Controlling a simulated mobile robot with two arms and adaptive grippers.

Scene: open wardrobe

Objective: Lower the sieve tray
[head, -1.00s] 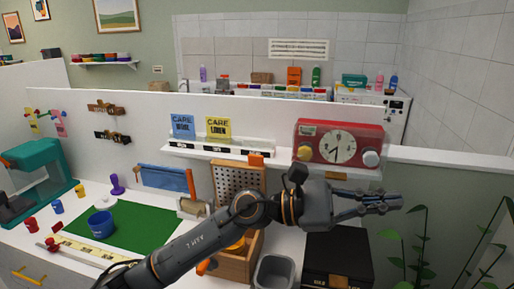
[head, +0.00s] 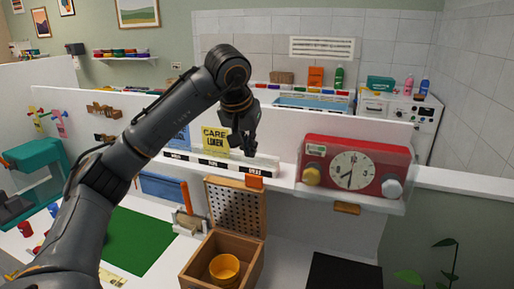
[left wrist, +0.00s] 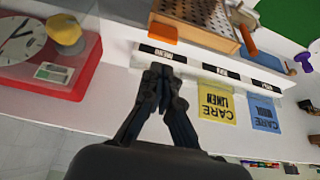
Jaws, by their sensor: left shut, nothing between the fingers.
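The sieve tray, a wooden panel full of small holes (head: 237,208), stands upright at the back of a wooden box (head: 240,266). An orange tab (head: 254,181) is at its top edge. The panel also shows upside down at the top of the left wrist view (left wrist: 197,10), with its orange tab (left wrist: 163,33) beyond my fingertips. My left gripper (head: 246,152) is shut and empty. It points down above the label shelf, behind and above the panel, apart from the tab. My right gripper is not in view.
A yellow-orange bowl (head: 225,268) sits inside the box. The label shelf (head: 275,162) with a yellow card (head: 215,140) runs behind the panel. A red timer (head: 355,168) stands on the right. A green mat (head: 135,240) lies at left.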

